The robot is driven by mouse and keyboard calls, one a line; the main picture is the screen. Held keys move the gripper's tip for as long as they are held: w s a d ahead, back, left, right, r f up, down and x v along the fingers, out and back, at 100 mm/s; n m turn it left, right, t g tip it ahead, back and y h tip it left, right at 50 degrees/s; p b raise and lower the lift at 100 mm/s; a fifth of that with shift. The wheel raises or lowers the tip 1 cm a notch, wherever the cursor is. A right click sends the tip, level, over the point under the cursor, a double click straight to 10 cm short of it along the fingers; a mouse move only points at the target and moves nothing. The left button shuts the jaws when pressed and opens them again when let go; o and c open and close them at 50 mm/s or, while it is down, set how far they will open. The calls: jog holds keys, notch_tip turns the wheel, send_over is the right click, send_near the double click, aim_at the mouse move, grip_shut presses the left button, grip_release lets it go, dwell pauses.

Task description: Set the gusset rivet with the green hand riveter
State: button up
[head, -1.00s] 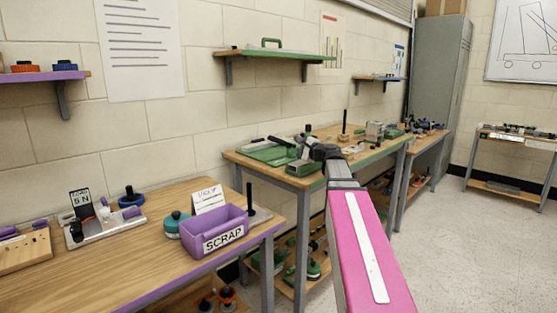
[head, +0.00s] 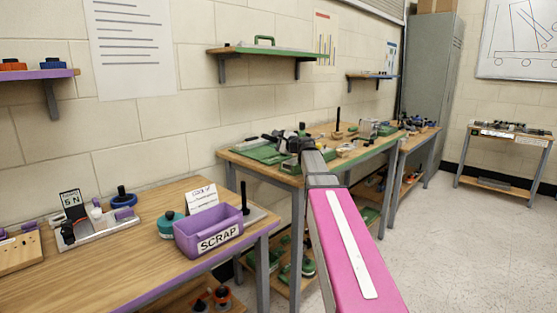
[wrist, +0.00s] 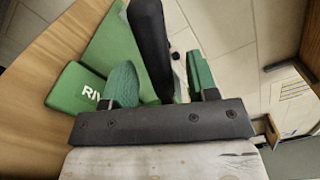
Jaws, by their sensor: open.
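In the wrist view my gripper (wrist: 158,62) is open, with one green-padded finger on each side of a thick black handle (wrist: 148,35). The handle appears to belong to the hand riveter; its lower part is hidden behind my gripper's dark crossbar. I cannot tell whether either finger touches it. A green block marked "RIV" (wrist: 78,88) lies left of the fingers, on or beside a green mat (wrist: 112,45). In the head view my gripper is over the near left end of the green-edged bench (head: 295,180), mostly hidden by its wrist. I cannot make out the gusset or rivet.
A purple-edged bench (head: 130,245) at the left holds a purple scrap bin (head: 208,232) and a 5 N fixture. A black post (head: 337,118) and a grey block stand farther along the green-edged bench. A green shelf (head: 270,50) hangs above. Floor is clear at right.

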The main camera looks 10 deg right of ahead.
jog(key=shift+x, duration=1.1)
grip_shut()
jog(key=shift+r, duration=2.15)
jog(key=s+a+r, duration=0.6)
jog(key=s, duration=0.3)
jog(key=shift+s+a+r, duration=0.3)
jog(key=shift+a+r, duration=0.05)
jog(key=shift+r, duration=0.05)
